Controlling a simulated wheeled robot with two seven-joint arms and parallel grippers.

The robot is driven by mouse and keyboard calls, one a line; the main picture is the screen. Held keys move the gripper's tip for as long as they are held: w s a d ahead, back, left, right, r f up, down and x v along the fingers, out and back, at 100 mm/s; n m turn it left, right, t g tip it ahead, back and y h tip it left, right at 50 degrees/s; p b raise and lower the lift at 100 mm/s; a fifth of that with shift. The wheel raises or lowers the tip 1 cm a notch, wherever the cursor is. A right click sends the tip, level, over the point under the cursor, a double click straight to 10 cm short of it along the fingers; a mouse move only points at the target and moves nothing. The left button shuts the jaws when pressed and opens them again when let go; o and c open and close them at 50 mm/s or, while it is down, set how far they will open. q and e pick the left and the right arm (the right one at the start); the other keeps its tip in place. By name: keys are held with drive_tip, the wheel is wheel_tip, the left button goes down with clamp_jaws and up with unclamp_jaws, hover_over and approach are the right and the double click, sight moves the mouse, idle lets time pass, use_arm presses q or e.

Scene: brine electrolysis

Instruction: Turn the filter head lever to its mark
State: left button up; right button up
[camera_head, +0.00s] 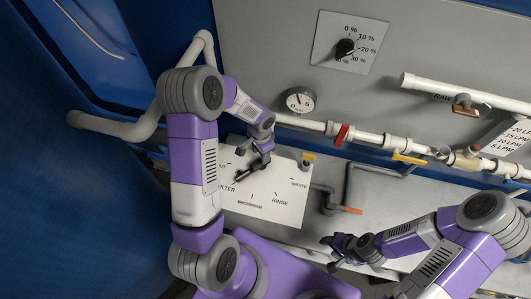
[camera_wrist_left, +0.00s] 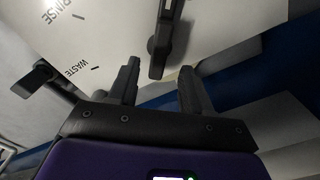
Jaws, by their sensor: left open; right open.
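The white filter head plate (camera_head: 262,212) carries the labels FILTER, BACKWASH, RINSE and WASTE around its face; it also shows in the left wrist view (camera_wrist_left: 110,25). The dark lever (camera_wrist_left: 160,42) stands out in front of the plate, its end between the open fingertips of my left gripper (camera_wrist_left: 158,72), with a gap on both sides. In the head view my left gripper (camera_head: 258,160) is over the upper part of the plate and partly hides the lever. My right gripper (camera_head: 338,254) is open and empty, low and right of the plate.
White pipes with a red-handled valve (camera_head: 341,135) and a yellow-handled valve (camera_head: 409,158) run above the plate. A gauge (camera_head: 300,100) and percent dial (camera_head: 345,48) are on the wall. An orange-handled valve (camera_head: 348,210) stands right of the plate. A dark fitting (camera_wrist_left: 36,80) is beside my left gripper.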

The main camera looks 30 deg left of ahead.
sight(253, 168)
use_arm(q)
drive_tip(key=shift+s+f, duration=0.15)
drive_tip(key=shift+f, duration=3)
drive_tip(key=shift+c, duration=0.2)
clamp_jaws()
